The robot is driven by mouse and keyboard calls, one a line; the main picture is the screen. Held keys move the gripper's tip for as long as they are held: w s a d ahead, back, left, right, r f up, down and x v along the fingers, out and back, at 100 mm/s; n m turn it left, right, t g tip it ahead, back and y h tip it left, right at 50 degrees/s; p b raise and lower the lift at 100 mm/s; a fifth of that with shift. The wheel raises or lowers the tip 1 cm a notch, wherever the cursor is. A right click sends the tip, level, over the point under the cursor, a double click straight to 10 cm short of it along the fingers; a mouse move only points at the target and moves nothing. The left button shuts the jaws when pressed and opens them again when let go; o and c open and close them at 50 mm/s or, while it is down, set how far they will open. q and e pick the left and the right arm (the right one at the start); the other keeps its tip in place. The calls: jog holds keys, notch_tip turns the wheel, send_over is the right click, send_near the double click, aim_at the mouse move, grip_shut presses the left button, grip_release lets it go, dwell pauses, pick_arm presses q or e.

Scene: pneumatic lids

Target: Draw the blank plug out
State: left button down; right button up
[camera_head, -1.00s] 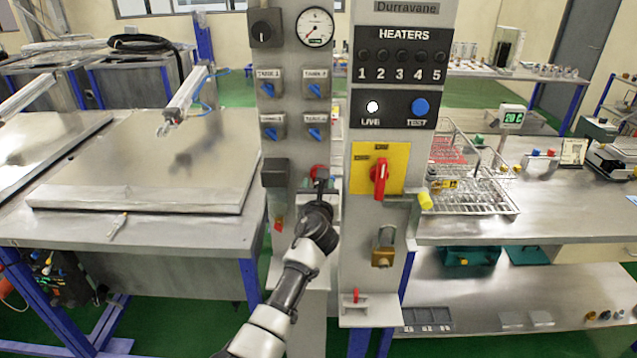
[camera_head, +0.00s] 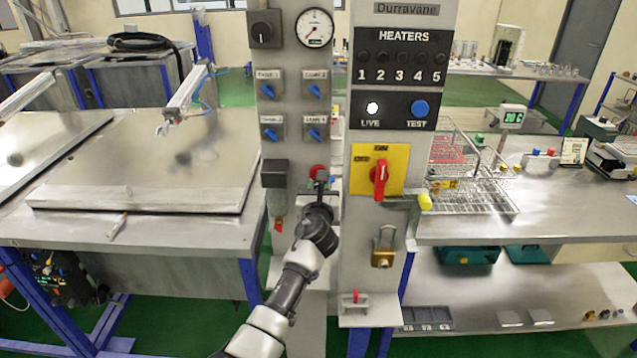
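One arm of mine comes in from the lower left, and I take it as the left. Its dark gripper (camera_head: 320,184) is at the narrow grey panel (camera_head: 296,80), pointing at a small red round part (camera_head: 316,172) with a bit of blue beside it. The fingers are small and dark, so I cannot tell if they are open or shut, or touching the part. I cannot make out the blank plug for certain; the gripper covers part of this spot. My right gripper is not in view.
Left of the panel is a bench with a large closed metal lid (camera_head: 150,160) and a pneumatic cylinder (camera_head: 187,92). Right of the gripper are a red rotary switch (camera_head: 379,180) on a yellow plate, a padlock (camera_head: 383,247) and a wire basket (camera_head: 475,185) on a bench.

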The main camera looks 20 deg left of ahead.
pick_arm(q)
jog(key=shift+p+v, duration=0.55)
jog(key=shift+v, duration=0.4)
jog(key=shift+s+d+p, duration=0.2)
jog(key=shift+s+p, duration=0.25)
jog(key=shift+s, duration=0.15)
